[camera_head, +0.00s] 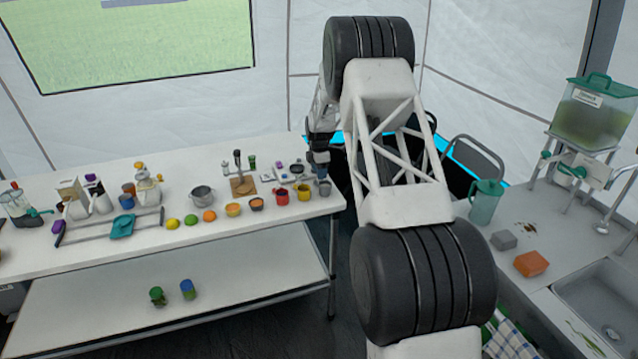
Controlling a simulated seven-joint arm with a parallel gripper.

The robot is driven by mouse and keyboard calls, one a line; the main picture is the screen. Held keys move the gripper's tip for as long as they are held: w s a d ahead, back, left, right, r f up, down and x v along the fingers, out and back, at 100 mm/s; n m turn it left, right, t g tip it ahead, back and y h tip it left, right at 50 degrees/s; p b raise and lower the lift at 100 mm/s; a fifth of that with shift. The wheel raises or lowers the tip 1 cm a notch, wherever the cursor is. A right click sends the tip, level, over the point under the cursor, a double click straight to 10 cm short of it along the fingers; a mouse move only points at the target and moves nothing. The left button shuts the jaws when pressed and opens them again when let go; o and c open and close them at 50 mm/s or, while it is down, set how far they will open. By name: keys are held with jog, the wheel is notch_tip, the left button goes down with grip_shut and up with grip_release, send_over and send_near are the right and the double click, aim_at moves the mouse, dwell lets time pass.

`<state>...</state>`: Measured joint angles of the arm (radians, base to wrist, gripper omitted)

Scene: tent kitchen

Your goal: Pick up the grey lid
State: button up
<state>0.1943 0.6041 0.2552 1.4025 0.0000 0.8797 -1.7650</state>
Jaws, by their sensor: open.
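My arm reaches forward, and my gripper (318,166) points down over the right end of the white table (100,258). Its fingers are small and dark in this view. It is open, and nothing shows held in it. Several small grey and dark pieces lie just left of it, among them a flat greyish piece (297,168) that may be the grey lid. It is too small here to be sure. A grey cup or pot (324,188) stands just below the gripper in the picture.
Red (282,197) and yellow (304,192) cups stand close to the gripper. Bowls, fruit, a grey pot (202,195) and a wooden stand (243,185) fill the row leftward. The table's front edge is mostly clear. A counter with a sink (600,300) is at right.

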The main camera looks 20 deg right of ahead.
jog(key=shift+f, duration=1.9)
jog(key=c, duration=0.6)
